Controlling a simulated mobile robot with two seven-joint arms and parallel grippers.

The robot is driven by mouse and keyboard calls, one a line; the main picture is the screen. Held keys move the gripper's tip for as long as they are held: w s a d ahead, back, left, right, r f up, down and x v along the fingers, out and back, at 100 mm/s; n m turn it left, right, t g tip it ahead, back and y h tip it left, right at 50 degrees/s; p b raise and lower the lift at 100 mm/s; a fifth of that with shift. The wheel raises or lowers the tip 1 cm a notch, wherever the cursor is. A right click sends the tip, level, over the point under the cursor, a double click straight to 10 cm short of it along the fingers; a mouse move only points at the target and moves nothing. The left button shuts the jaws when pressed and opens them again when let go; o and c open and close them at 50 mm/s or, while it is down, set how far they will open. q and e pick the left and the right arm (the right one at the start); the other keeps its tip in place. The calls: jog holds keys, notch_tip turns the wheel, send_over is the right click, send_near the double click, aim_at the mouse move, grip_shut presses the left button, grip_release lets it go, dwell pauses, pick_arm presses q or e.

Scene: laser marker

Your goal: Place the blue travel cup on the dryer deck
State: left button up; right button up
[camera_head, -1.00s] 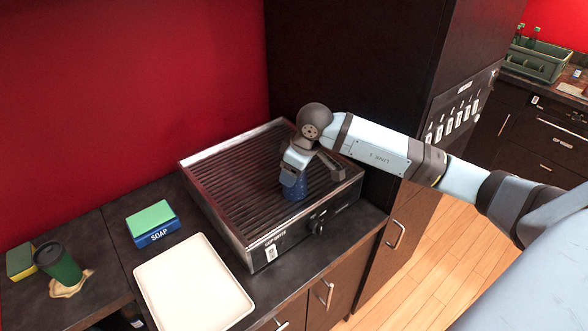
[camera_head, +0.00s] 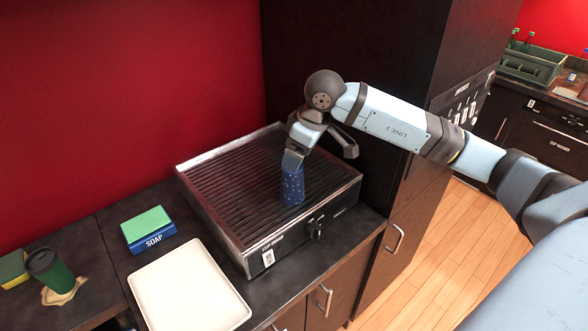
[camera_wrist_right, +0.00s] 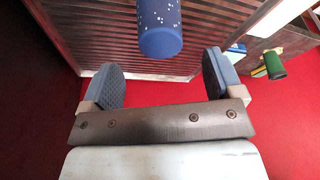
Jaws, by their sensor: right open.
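The blue speckled travel cup (camera_head: 292,186) stands upright on the ribbed dryer deck (camera_head: 225,185), towards its right side. My right gripper (camera_head: 293,160) is above and just behind the cup in the head view. In the right wrist view the cup (camera_wrist_right: 160,32) is beyond the two open fingers (camera_wrist_right: 165,78), and clear space shows between them and it. The ribbed deck (camera_wrist_right: 100,38) also shows there. My left gripper is not in view.
A dark cabinet (camera_head: 345,60) rises behind the dryer's right side.

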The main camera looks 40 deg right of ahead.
jog(key=shift+v, duration=2)
